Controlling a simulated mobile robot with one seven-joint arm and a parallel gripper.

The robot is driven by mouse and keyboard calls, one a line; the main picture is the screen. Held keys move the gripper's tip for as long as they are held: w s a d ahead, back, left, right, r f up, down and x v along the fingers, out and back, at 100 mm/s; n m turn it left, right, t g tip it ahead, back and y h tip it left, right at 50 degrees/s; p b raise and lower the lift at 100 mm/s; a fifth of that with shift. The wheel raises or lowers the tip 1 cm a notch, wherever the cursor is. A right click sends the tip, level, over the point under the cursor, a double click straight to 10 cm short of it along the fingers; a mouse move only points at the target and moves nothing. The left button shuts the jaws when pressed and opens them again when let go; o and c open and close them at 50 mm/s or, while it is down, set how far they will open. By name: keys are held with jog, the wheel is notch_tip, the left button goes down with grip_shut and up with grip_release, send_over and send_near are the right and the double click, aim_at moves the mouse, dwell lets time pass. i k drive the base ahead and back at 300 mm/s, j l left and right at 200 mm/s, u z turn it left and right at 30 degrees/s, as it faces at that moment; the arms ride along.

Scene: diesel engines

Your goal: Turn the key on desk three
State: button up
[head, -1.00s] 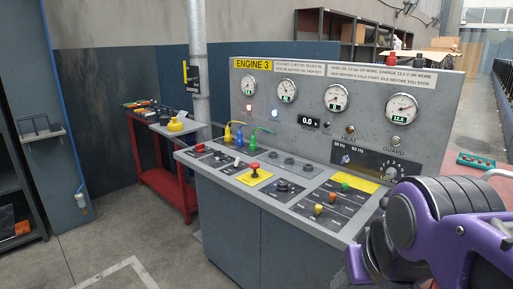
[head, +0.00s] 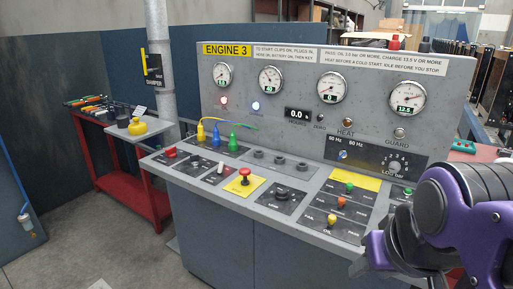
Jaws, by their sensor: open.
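Desk three is a grey sloped control desk (head: 313,207) with an upright gauge panel marked ENGINE 3 (head: 227,50). A round black switch (head: 283,190) sits on a dark plate at the front of the desktop, right of the red mushroom button (head: 244,174) on its yellow plate. It may be the key switch, but I cannot make out a key or its angle. My purple and grey arm stands at the lower right and hides the desk's right end. I cannot make out my gripper's fingers in the head view.
Yellow, blue and green clips (head: 217,135) stand at the desk's left rear. Coloured knobs (head: 341,203) lie right of the round switch. Floor at lower left is mostly clear.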

aim_at(194, 158)
jog(key=i+j, duration=0.15)
jog(key=j, duration=0.15)
jog(key=i+j+z, duration=0.15)
jog(key=j, duration=0.15)
jog(key=i+j, duration=0.15)
jog(key=j, duration=0.2)
jog(key=i+j+z, duration=0.15)
jog(key=j, duration=0.15)
jog(key=i+j, duration=0.1)
jog(key=j, duration=0.25)
jog(key=i+j, duration=0.15)
jog(key=j, duration=0.25)
jog(key=i+j, duration=0.15)
jog(key=j, duration=0.25)
jog(key=i+j, duration=0.1)
jog(key=j, duration=0.3)
jog(key=i+j+z, duration=0.1)
jog(key=j, duration=0.3)
jog(key=i, duration=0.05)
